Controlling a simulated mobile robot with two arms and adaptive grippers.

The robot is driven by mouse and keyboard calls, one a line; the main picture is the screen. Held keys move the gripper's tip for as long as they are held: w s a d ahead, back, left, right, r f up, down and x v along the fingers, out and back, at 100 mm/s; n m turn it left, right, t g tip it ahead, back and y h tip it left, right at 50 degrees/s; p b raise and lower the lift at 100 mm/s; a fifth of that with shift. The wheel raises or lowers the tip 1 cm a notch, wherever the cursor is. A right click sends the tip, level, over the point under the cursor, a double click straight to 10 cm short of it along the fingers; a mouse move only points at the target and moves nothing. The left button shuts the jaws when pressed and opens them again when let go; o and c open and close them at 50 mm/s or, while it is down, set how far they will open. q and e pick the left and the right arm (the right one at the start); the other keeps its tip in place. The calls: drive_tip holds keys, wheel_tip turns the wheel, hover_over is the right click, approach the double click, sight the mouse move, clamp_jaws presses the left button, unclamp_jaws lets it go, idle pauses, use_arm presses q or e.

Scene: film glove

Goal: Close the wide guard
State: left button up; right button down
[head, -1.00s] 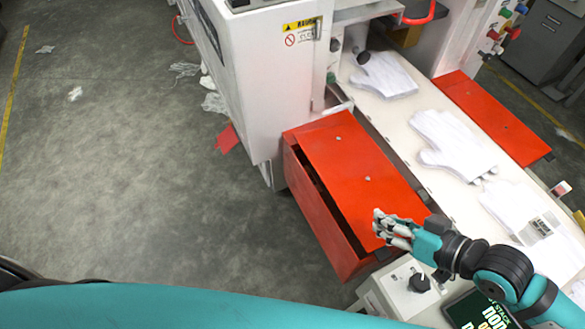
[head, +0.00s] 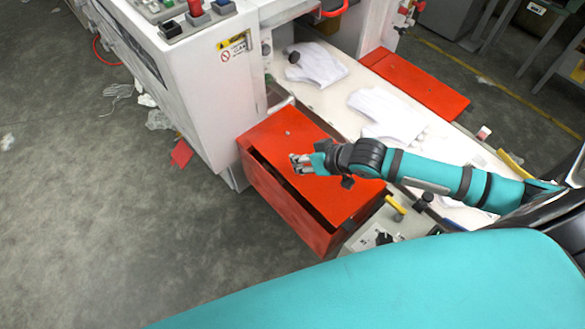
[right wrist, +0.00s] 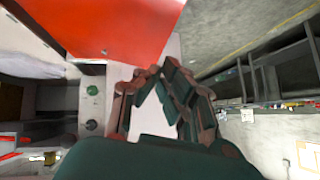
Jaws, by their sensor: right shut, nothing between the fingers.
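The wide guard is the large red panel (head: 290,133) on the near side of the white machine, above a red side wall (head: 275,200). A dark gap runs between the panel's left edge and the side wall, so it looks slightly raised. My right gripper (head: 297,163) is shut and empty, over the panel's middle in the head view; I cannot tell if it touches. In the right wrist view the gripper (right wrist: 160,72) shows below a red panel (right wrist: 105,25). My left gripper is not in view.
A white machine cabinet (head: 190,90) stands left of the guard. White gloves (head: 385,115) lie on the pale conveyor bed (head: 345,100). A narrower red panel (head: 415,82) is on the far side. A control box (head: 375,238) sits at the near end. Floor at left is mostly open.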

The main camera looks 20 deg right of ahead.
sight(282, 172)
drive_tip(key=f, duration=0.1)
drive_tip(key=a+f, duration=0.1)
drive_tip(key=f, duration=0.1)
drive_tip(key=shift+w+a+f+p, duration=0.15)
drive_tip(key=shift+w+f+p, duration=0.2)
drive_tip(key=shift+s+a+f, duration=0.15)
drive_tip(key=shift+f, duration=0.45)
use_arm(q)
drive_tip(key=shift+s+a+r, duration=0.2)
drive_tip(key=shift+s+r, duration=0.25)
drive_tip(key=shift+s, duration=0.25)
